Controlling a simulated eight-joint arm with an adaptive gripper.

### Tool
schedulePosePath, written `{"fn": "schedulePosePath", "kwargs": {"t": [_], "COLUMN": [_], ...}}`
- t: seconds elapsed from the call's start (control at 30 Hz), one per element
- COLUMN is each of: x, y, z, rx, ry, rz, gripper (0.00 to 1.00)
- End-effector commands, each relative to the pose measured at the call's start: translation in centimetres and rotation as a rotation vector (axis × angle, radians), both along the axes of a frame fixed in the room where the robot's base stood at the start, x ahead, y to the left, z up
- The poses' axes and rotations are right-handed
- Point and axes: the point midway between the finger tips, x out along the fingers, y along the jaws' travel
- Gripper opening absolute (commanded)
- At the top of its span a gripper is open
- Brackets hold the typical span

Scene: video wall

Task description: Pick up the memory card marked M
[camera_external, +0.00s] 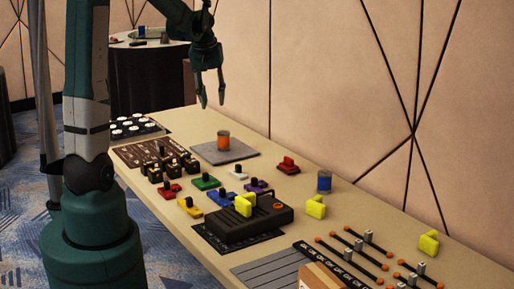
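No letter M can be read in this view, so I cannot tell which piece is the memory card marked M. Several small pieces with dark knobs lie mid-table, among them a red one (169,190), a green one (206,183), a white one (237,173), a purple one (257,186), a yellow one (190,207) and a blue one (220,200). Several dark brown pieces with knobs (172,167) stand close together by a brown slotted board (140,152). My gripper (212,101) is open and empty, pointing down, well above the far part of the table.
An orange can (223,141) stands on a grey plate (238,154). A black device (247,226), yellow blocks (316,207), a blue can (324,182) and a red piece (288,165) stand nearer. Orange-ended rods (345,261) lie at front right. The wall (330,90) runs along the right.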

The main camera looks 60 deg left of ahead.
Motion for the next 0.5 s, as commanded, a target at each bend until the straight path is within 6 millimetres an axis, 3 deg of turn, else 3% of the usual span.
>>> {"fn": "schedulePosePath", "kwargs": {"t": [0.03,0.5], "x": [0.1,-1.3], "y": [1.5,13.2], "z": [-0.6,-6.8], "rx": [-0.007,-0.071], "ry": [0.006,0.067], "rz": [0.024,0.231], "gripper": [0.3,0.3]}}
